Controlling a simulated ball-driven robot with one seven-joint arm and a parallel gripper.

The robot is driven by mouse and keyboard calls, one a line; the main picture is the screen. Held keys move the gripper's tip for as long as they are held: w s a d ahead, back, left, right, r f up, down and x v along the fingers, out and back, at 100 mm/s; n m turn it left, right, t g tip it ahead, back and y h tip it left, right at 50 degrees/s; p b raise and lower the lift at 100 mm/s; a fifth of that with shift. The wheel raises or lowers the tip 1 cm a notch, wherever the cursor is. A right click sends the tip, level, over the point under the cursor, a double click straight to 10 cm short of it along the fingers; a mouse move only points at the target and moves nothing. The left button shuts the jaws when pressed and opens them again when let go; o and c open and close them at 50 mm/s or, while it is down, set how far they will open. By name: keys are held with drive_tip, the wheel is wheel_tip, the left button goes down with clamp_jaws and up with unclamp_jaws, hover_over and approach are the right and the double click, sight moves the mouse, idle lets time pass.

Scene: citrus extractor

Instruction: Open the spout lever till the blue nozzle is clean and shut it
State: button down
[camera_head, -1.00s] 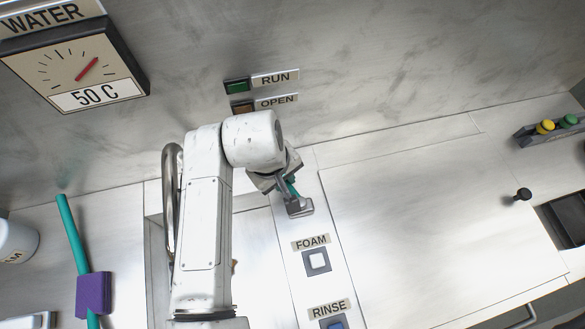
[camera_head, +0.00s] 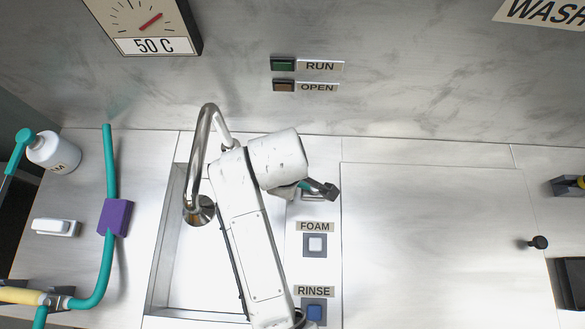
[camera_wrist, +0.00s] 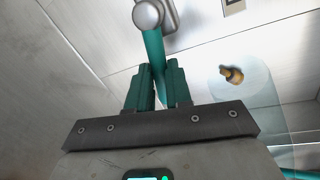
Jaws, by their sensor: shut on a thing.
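In the wrist view, my gripper (camera_wrist: 155,88) has its teal fingers shut around a teal lever (camera_wrist: 155,48). The lever runs up to a round metal joint (camera_wrist: 147,14). In the head view, my gripper (camera_head: 303,190) is at the narrow panel above the FOAM button, mostly hidden by my arm. A grey metal fitting (camera_head: 324,188) shows just right of it. I cannot make out a blue nozzle.
The FOAM button (camera_head: 315,244) and the blue RINSE button (camera_head: 315,312) lie below the gripper. RUN (camera_head: 283,65) and OPEN (camera_head: 284,86) buttons are on the wall. A teal hose with a purple block (camera_head: 115,217) and a white bottle (camera_head: 55,153) stand left. The right panel is mostly clear.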

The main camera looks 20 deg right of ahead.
drive_tip(key=shift+s+a+n+y+b, duration=0.2)
drive_tip(key=shift+s+n+b, duration=0.1)
drive_tip(key=shift+n, duration=0.45)
drive_tip(key=shift+s+a+n+y+b, duration=0.1)
drive_tip(key=shift+s+a+n+b, duration=0.15)
drive_tip(key=shift+n, duration=0.5)
drive_tip(key=shift+s, duration=0.1)
drive_tip(key=c, duration=1)
unclamp_jaws()
drive_tip(key=shift+c, duration=0.2)
drive_tip(key=shift+r, duration=0.1)
wheel_tip(320, 180, up, 10)
drive_tip(key=s, duration=0.2)
drive_tip(key=shift+a+r, duration=0.25)
drive_tip(key=shift+a, duration=0.15)
drive_tip(key=shift+s, duration=0.1)
